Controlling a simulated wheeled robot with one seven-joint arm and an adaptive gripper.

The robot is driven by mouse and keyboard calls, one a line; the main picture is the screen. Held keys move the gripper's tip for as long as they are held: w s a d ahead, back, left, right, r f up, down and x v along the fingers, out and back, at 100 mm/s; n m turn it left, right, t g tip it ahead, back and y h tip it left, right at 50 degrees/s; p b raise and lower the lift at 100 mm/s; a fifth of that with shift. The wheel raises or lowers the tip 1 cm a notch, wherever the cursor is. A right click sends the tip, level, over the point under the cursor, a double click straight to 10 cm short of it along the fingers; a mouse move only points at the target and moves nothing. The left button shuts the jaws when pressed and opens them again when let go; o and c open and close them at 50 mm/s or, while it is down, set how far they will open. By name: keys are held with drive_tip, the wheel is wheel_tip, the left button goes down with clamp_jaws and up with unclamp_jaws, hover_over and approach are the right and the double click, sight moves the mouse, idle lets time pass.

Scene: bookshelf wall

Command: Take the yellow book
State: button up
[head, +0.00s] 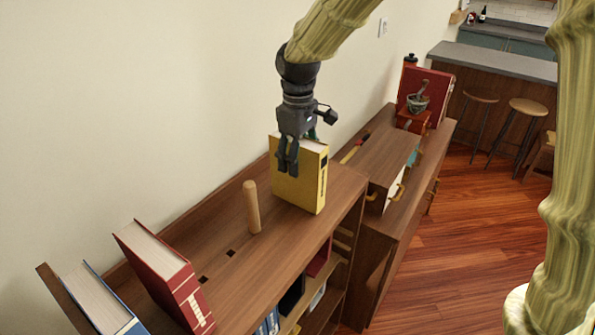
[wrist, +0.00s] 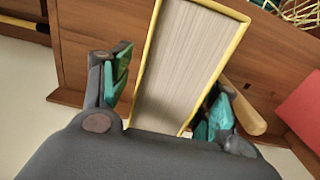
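The yellow book (head: 308,180) stands upright on top of the wooden bookshelf in the head view. In the wrist view the yellow book (wrist: 185,60) shows its page edges between the two fingers. My gripper (head: 288,165) is over the book's top edge, with its fingers reaching down at the book. In the wrist view my gripper (wrist: 168,100) has teal pads on both sides of the book. There seems to be a small gap between the left pad and the cover. The right pad is partly hidden behind the book's edge.
A wooden peg (head: 252,208) stands left of the book on the bookshelf top (head: 285,240). A red book (head: 165,275) and a blue book (head: 100,300) lean at the left.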

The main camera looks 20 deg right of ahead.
drive_tip(key=shift+w, duration=0.1)
clamp_jaws()
drive_tip(key=shift+r, duration=0.1)
